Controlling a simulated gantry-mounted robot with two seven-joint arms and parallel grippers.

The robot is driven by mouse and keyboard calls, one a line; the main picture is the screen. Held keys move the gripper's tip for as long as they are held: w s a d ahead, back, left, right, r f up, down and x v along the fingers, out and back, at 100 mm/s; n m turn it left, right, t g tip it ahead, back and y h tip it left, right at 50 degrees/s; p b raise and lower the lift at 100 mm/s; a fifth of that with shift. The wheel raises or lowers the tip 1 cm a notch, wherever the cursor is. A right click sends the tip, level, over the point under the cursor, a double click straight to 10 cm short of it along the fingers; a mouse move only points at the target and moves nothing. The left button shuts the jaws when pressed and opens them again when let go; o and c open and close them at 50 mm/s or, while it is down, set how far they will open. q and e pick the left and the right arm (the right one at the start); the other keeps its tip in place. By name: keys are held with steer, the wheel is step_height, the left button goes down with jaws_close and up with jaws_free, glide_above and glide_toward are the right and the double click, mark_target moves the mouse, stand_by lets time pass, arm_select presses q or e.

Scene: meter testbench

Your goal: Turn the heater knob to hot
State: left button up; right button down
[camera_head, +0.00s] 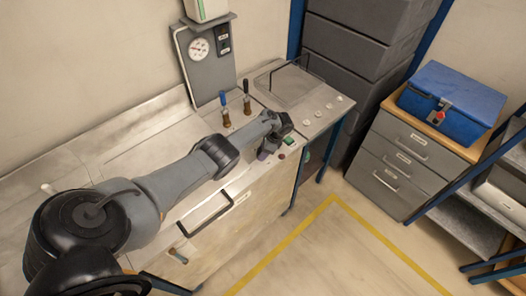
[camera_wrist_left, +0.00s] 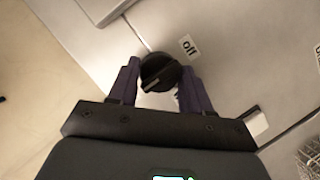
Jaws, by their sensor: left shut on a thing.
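The heater knob (camera_wrist_left: 160,65) is a round black knob with a raised bar, set on a pale panel in the left wrist view. A label reading "off" (camera_wrist_left: 189,47) is on the panel just beside it. My left gripper (camera_wrist_left: 160,72) is shut on the knob, with one purple finger on each side. In the head view my left gripper (camera_head: 268,148) is at the front edge of the bench, toward its right part, and the knob is hidden behind it. My right gripper is not in view.
A green button (camera_head: 289,141) is just right of the gripper. Two tools with blue and black handles (camera_head: 236,107) stand behind the arm, below a gauge (camera_head: 198,48). A blue box (camera_head: 447,100) sits on drawers at right.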

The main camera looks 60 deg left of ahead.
arm_select(q)
steer(key=shift+s+f, duration=0.1)
steer(key=o, duration=1)
steer(key=shift+o, duration=0.2)
steer(key=p+v, duration=0.3)
steer(key=v, duration=0.8)
steer(key=shift+f, duration=0.15)
